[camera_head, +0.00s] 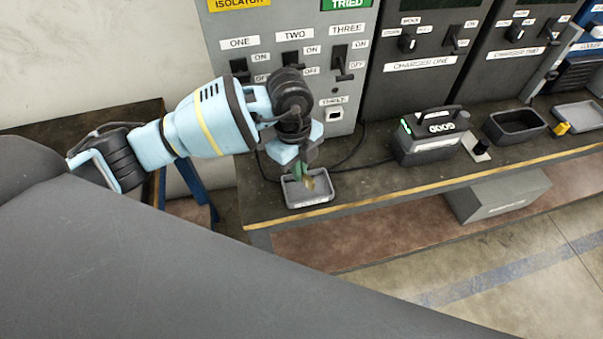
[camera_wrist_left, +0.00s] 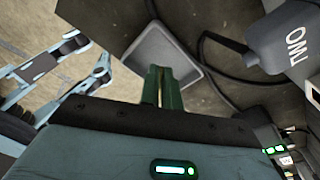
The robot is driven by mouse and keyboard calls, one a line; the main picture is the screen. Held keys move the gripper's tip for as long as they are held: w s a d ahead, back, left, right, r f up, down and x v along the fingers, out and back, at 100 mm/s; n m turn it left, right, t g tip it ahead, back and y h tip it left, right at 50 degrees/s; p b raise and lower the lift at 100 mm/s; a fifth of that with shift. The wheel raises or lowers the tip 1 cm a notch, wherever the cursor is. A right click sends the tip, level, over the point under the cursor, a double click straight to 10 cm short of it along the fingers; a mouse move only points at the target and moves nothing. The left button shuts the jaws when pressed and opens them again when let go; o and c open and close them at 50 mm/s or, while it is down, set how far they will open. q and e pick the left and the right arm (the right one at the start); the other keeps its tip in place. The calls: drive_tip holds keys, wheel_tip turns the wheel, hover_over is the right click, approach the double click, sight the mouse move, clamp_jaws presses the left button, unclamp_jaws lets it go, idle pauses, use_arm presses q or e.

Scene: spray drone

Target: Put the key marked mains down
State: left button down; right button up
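My left gripper (camera_head: 306,178) points down over a small grey tray (camera_head: 322,199) near the front edge of the bench. In the left wrist view its green fingers (camera_wrist_left: 162,88) are close together with a thin gap, and the tray (camera_wrist_left: 163,50) lies beyond them. A small brass-yellow piece (camera_head: 311,184) shows at the fingertips in the head view; it looks like the key, held between them. Its marking cannot be read, and the fingers hide it in the left wrist view. I cannot tell whether it touches the tray. My right gripper does not show.
Behind the tray stands a panel (camera_head: 270,35) with switches labelled ONE, TWO and THREE. Dark cables lie on the bench beside the tray. A grey battery (camera_head: 428,137), a black bin (camera_head: 514,126), a small yellow object (camera_head: 562,128) and another grey tray (camera_head: 580,115) stand to the right.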

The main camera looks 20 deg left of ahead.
sight(302, 186)
use_arm(q)
drive_tip(key=shift+w+d, duration=0.1)
drive_tip(key=shift+w, duration=0.35)
drive_tip(key=shift+f, duration=1.75)
drive_tip(key=shift+f, duration=0.1)
drive_tip(key=c, duration=1.8)
unclamp_jaws()
drive_tip(key=shift+o, duration=0.2)
